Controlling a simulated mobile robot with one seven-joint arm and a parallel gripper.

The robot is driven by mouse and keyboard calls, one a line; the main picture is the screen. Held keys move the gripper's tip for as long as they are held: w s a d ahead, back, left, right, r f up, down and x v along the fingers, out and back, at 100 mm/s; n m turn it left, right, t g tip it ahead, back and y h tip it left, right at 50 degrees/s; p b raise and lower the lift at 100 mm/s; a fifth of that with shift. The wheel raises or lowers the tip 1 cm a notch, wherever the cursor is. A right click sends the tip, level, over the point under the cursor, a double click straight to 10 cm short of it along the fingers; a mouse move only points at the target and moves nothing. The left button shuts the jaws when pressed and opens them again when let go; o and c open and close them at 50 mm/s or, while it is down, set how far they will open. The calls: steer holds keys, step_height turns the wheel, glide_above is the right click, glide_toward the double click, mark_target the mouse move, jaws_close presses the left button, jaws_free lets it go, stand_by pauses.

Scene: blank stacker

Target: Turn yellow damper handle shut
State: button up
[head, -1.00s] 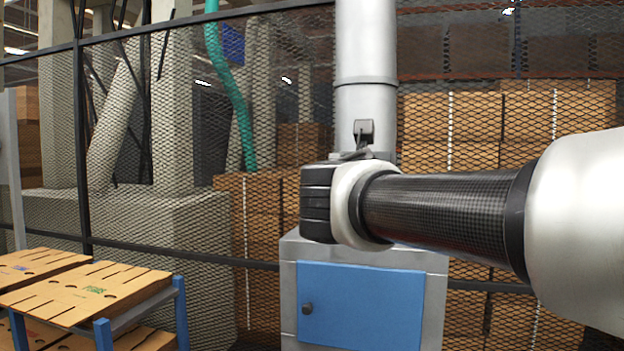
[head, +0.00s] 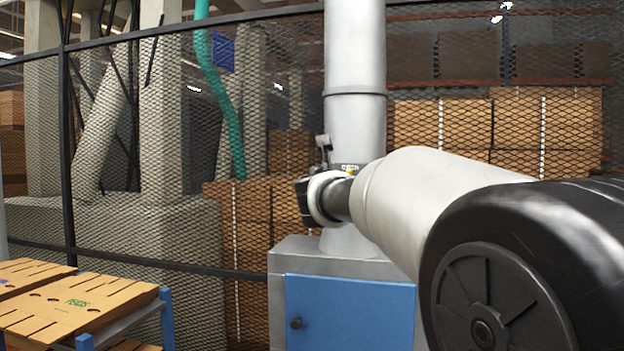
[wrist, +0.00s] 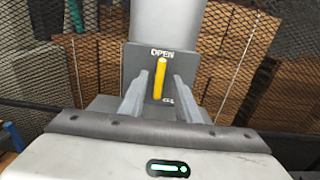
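The yellow damper handle (wrist: 160,78) stands upright on a dark plate (wrist: 133,62) in the wrist view. Its upper end points to the word OPEN; a second label at the plate's lower right is partly hidden. My gripper (wrist: 160,75) is open, with one finger on each side of the handle. Gaps show between the handle and both fingers. The plate is on a grey vertical duct (head: 355,60). In the head view my arm hides most of the plate and the gripper's fingers; only a speck of yellow shows.
A grey cabinet with a blue door (head: 350,312) stands under the duct. A wire mesh fence (head: 270,120) runs behind, with stacked cardboard (head: 545,120) beyond it. A blue-framed rack (head: 167,318) with flat cardboard sheets (head: 80,300) stands at the lower left.

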steer(key=x, duration=0.3)
steer(key=shift+w+d, duration=0.1)
steer(key=shift+w, duration=0.1)
jaws_close()
